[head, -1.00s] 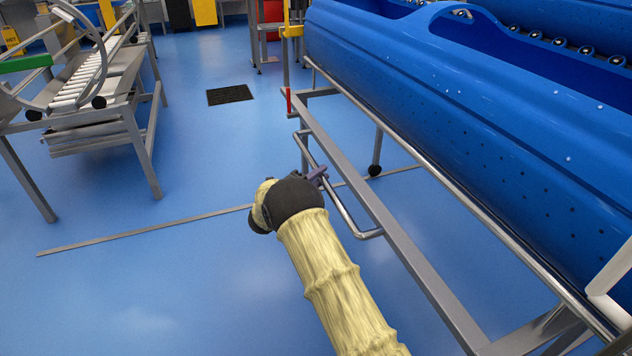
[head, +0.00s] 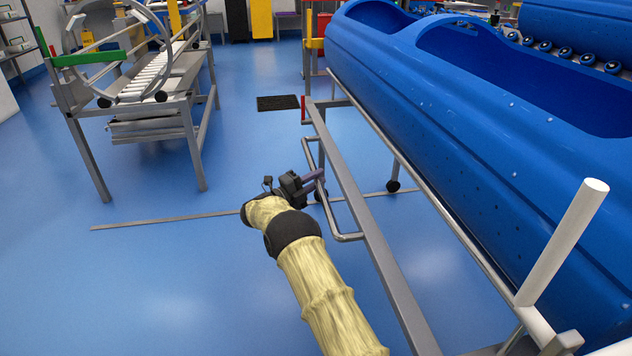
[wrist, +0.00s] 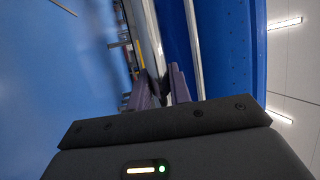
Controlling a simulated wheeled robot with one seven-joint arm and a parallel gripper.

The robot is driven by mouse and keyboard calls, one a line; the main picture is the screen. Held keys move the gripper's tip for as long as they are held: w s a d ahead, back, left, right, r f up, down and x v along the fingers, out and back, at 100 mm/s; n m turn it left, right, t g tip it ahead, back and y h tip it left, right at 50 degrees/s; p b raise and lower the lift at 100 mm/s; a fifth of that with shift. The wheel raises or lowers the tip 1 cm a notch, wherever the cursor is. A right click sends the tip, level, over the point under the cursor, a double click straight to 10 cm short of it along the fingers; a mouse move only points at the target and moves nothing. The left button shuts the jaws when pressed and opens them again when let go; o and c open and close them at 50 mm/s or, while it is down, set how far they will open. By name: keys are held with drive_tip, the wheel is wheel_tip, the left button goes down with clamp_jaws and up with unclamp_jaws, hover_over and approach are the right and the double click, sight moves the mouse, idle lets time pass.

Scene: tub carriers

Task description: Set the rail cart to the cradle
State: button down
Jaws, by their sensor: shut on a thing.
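The rail cart is a grey metal frame (head: 372,230) carrying a long blue tub (head: 470,135), on the right of the head view. A bent metal handle bar (head: 350,237) stands out from its near side. My gripper (head: 316,178) is shut on this handle bar near its upper part. In the wrist view its purple fingers (wrist: 160,90) lie along a pale rail, the grip partly hidden. At the left stands a metal frame with rollers (head: 150,85) and a large ring; I cannot tell whether this is the cradle.
A flat metal strip (head: 165,221) crosses the blue floor and passes under the cart. A dark mat (head: 277,103) lies beyond. A white post (head: 565,240) rises at the near right.

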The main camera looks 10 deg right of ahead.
drive_tip(key=shift+w+a+r, duration=0.1)
drive_tip(key=shift+r, duration=0.05)
drive_tip(key=c, duration=1.5)
unclamp_jaws()
drive_tip(key=shift+o, duration=1)
drive_tip(key=p+v, duration=0.5)
drive_tip(key=v, duration=1.2)
drive_tip(key=shift+f, duration=0.25)
